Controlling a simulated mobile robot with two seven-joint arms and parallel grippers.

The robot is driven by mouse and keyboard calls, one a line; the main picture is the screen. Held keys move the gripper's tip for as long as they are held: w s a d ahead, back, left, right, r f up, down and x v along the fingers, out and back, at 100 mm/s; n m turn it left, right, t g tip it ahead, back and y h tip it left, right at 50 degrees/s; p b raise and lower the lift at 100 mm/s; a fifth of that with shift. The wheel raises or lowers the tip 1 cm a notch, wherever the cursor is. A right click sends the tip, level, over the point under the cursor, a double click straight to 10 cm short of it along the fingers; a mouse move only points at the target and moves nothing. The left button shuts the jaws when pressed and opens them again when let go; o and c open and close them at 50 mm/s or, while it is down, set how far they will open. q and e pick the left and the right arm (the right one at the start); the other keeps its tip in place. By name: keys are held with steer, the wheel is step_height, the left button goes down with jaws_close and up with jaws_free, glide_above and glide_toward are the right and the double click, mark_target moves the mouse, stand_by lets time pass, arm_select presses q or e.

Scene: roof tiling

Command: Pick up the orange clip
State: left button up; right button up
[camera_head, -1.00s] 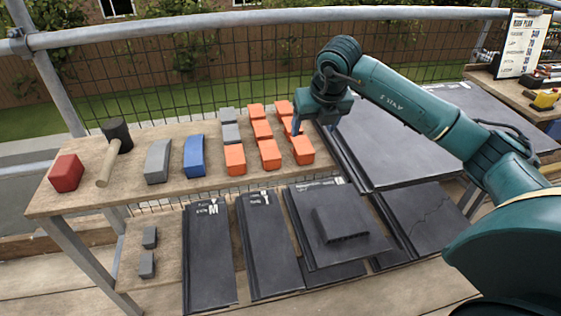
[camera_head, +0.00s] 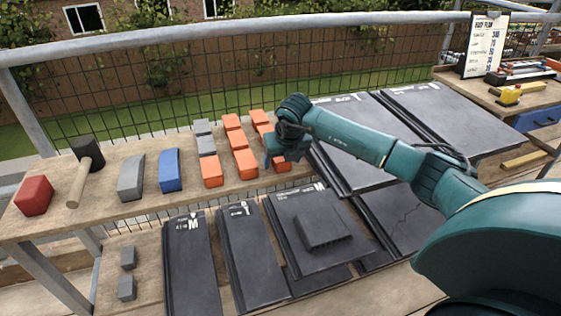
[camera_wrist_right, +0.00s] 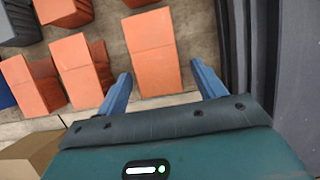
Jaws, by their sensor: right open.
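Several orange clips stand in rows on the wooden bench; one front clip (camera_head: 212,170) is at the left of the group and another (camera_head: 245,164) is in the middle. My right gripper (camera_head: 277,162) is over the right end of the group and hides part of the clip there. In the right wrist view my right gripper (camera_wrist_right: 162,88) is open, its blue fingers on either side of one orange clip (camera_wrist_right: 152,55). The clip lies between and just beyond the fingertips; I cannot tell whether they touch it. My left gripper is not in view.
Grey clips (camera_head: 206,145), a blue block (camera_head: 170,170), a grey block (camera_head: 131,178), a mallet (camera_head: 88,155) and a red block (camera_head: 34,195) stand to the left. Dark tiles (camera_head: 192,262) lie on the lower shelf. More dark tiles (camera_head: 345,155) lie close on the right.

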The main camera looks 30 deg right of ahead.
mark_target(282, 158)
steer(key=shift+f, duration=0.15)
steer(key=c, duration=1.3)
step_height(282, 158, up, 10)
steer(key=shift+r+p, duration=0.1)
steer(key=shift+p, duration=0.25)
steer(key=o, duration=0.7)
steer(key=shift+c, duration=0.2)
steer(key=c, duration=0.8)
steer(key=shift+c, duration=0.2)
